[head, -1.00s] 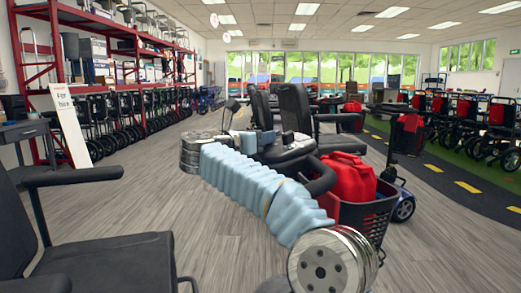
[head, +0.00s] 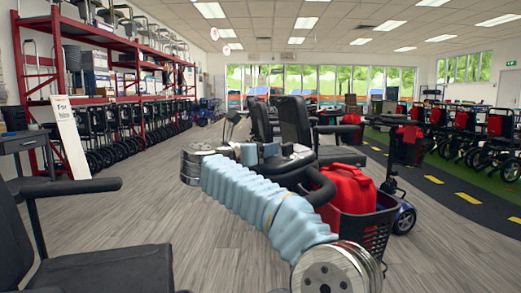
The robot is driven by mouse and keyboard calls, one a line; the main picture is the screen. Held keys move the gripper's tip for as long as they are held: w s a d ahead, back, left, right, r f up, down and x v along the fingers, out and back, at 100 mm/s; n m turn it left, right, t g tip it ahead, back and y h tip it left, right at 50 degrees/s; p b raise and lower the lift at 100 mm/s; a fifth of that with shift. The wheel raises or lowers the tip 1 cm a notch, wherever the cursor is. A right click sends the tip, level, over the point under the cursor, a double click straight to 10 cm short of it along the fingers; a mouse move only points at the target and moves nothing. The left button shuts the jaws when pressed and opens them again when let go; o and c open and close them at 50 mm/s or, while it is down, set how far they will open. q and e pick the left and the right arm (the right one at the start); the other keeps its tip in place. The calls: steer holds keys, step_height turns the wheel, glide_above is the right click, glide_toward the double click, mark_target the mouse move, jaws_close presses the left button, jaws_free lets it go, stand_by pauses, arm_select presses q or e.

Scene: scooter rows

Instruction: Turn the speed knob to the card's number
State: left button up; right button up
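A mobility scooter with a black seat (head: 297,121) stands just beyond my arm, with a black front basket (head: 372,226) holding a red bag (head: 352,188). My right arm, in a pale blue ribbed sleeve, reaches from the lower right across the front of the scooter and hides part of it. Small pale blue pieces show beyond the sleeve near the scooter's console; I cannot make out gripper fingers there. No speed knob and no number card can be made out. My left arm and gripper are not in view.
A black armchair-like seat (head: 105,270) fills the lower left. A white sign board (head: 70,138) leans by a grey table (head: 25,140). Red shelving with wheelchairs lines the left wall. Grey floor (head: 140,205) is open between. More wheeled walkers stand right, past a dark yellow-dashed lane (head: 434,179).

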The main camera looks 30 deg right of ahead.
steer(key=v, duration=1.3)
steer(key=shift+a+b, duration=0.4)
steer(key=shift+b, duration=0.05)
steer(key=shift+s, duration=0.15)
